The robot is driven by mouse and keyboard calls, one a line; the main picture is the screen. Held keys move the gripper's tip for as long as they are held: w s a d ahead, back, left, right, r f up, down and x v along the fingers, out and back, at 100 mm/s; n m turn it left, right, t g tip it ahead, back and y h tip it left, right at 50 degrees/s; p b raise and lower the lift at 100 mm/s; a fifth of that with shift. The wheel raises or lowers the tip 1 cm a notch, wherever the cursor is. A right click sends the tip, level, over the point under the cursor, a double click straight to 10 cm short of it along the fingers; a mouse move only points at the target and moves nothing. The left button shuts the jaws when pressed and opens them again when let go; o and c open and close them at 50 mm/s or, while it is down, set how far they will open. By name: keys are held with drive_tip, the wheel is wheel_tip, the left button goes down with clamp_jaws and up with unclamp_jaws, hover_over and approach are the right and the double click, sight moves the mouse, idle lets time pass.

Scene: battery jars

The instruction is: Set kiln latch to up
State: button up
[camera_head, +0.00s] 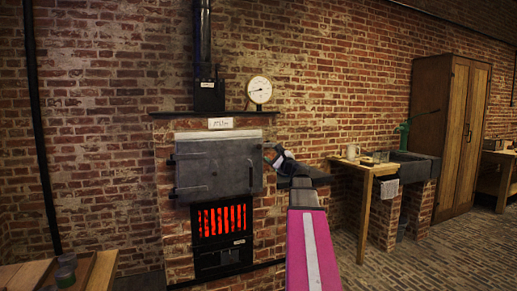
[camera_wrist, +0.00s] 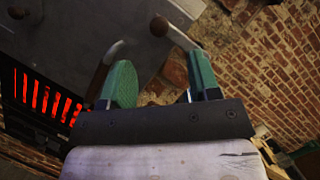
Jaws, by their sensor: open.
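The kiln is built into a brick block, with a grey metal door (camera_head: 218,168) closed across its front. My gripper (camera_head: 275,155) is at the door's right edge in the head view and covers part of that edge. In the wrist view, two handles stand out from the grey door (camera_wrist: 85,25). One handle (camera_wrist: 175,35) slants down to the right, towards the right finger. The other handle (camera_wrist: 103,70) slants down to the left, beside the left finger. I cannot tell which one is the latch. My gripper (camera_wrist: 162,75) is open with nothing clearly between its green-padded fingers.
Red-glowing bars (camera_head: 222,219) show below the door. A round gauge (camera_head: 259,90) stands on the kiln top near a black flue (camera_head: 207,95). A wooden table (camera_head: 364,168) and a dark sink (camera_head: 413,163) stand to the right. Brick floor (camera_head: 400,255) is open in front.

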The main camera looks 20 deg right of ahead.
sight(260, 147)
drive_tip(key=x, duration=1)
drive_tip(key=shift+f, duration=0.1)
clamp_jaws()
